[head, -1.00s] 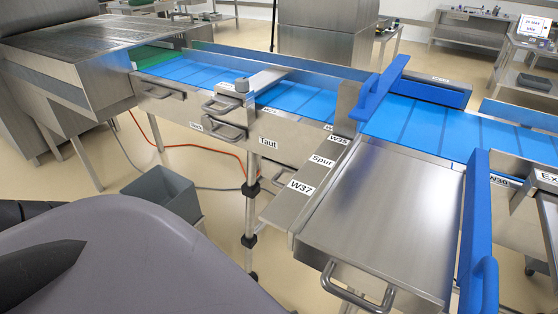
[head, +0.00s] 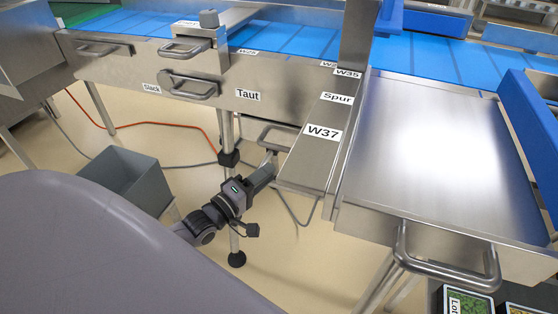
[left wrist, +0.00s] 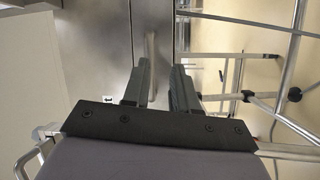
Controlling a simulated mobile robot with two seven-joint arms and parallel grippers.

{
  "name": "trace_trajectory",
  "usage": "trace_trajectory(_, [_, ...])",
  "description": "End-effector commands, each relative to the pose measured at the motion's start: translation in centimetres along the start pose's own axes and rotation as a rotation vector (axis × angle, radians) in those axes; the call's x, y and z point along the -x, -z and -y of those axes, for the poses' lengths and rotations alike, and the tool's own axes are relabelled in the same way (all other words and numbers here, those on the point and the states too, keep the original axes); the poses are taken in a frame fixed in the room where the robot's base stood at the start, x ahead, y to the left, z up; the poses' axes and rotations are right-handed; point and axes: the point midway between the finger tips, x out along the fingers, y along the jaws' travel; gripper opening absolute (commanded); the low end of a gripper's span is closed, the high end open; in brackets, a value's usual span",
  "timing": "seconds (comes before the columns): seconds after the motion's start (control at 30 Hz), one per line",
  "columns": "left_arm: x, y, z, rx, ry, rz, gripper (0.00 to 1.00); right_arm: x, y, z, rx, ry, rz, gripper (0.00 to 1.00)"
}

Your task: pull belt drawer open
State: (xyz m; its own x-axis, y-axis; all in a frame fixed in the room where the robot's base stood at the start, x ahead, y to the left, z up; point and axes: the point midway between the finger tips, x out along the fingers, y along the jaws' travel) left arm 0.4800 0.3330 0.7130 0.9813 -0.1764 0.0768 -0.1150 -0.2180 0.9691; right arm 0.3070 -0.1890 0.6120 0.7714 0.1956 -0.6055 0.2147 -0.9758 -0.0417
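A metal bar handle (head: 268,141) juts out below the belt frame, left of the W37 plate; I take it to be the belt drawer's handle, but no drawer is labelled so. My left gripper (head: 267,169) points up at it from below, its tips close to or around the handle. In the left wrist view its fingers (left wrist: 160,82) are apart, with the handle bar (left wrist: 152,55) running lengthwise in the gap ahead. I cannot tell whether they touch it. A metal front face (left wrist: 100,45) lies behind the bar and looks closed. My right gripper is out of view.
Other handles sit on the Slack/Taut panel (head: 190,87) and on the large metal tray (head: 440,238) at right. A stand leg (head: 228,130) rises just left of my gripper. A grey bin (head: 125,180) stands at left. Blue belt (head: 285,40) runs behind.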

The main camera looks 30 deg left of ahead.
Motion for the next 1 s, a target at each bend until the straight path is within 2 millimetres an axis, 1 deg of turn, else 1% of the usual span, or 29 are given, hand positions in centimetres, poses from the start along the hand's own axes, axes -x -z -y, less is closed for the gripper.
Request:
trace_trajectory(0.03, [-0.5,0.9,0.3,0.048,-0.03,-0.011,0.27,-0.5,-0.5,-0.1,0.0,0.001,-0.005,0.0])
trace_trajectory(0.1, [-0.9,1.9,0.0,0.103,-0.061,-0.021,0.27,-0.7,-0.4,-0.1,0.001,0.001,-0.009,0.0])
trace_trajectory(0.23, [-1.4,2.7,-0.4,0.158,-0.089,-0.029,0.27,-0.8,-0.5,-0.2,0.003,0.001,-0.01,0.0])
trace_trajectory(0.37, [-2.4,2.9,-0.6,0.167,-0.094,-0.03,0.27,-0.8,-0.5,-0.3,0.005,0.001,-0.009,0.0])
trace_trajectory(0.7, [-6.6,3.0,-1.0,0.164,-0.092,-0.03,0.27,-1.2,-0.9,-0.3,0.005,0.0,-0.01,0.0])
trace_trajectory(0.8, [-7.5,3.0,-1.0,0.164,-0.091,-0.03,0.27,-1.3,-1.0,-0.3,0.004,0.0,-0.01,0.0])
trace_trajectory(1.0, [-8.3,3.0,-1.1,0.164,-0.088,-0.029,0.27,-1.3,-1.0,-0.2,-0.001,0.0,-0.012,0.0])
